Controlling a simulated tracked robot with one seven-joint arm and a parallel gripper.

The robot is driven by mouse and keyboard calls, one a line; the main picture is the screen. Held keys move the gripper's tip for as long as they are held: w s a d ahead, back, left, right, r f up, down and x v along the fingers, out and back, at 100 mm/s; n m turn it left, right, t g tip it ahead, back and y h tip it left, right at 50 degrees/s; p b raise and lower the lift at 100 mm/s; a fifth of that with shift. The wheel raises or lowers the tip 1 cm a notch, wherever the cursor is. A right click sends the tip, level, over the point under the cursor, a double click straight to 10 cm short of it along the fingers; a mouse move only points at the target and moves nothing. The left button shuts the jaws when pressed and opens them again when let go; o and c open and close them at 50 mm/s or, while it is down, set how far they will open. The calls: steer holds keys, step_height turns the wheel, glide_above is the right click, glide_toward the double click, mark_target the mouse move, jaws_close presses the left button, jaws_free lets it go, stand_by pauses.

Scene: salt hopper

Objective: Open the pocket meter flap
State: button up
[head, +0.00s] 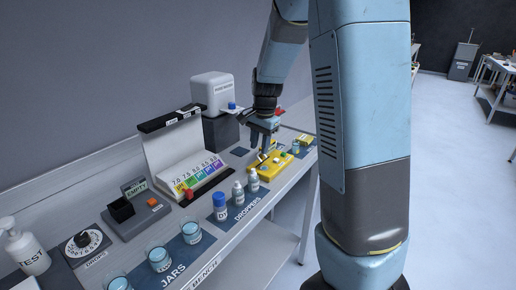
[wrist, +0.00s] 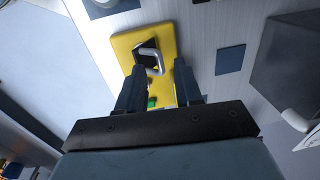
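The yellow pocket meter (head: 272,169) lies on the bench beneath my arm, and it fills the top middle of the wrist view (wrist: 125,43). A dark panel on it, which looks like the flap, carries a pale bent handle (wrist: 151,56). A green spot (wrist: 151,103) shows on the meter nearer my gripper. My gripper (wrist: 159,67) points down over the meter with its two dark fingers apart, one on each side of the handle. Nothing is seen pinched between them. Whether the fingers touch the handle cannot be told. In the head view my gripper (head: 263,148) is just above the meter.
A white dispenser on a dark block (head: 212,93) stands behind the meter. An open colour-chart case (head: 182,150) is to the left. Dropper bottles (head: 239,193) and jars (head: 160,259) line the front. A small yellow item (head: 303,142) lies to the right.

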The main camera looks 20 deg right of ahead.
steer(key=shift+f, duration=0.75)
jaws_close()
steer(key=shift+a, duration=0.25)
steer(key=shift+d, duration=0.1)
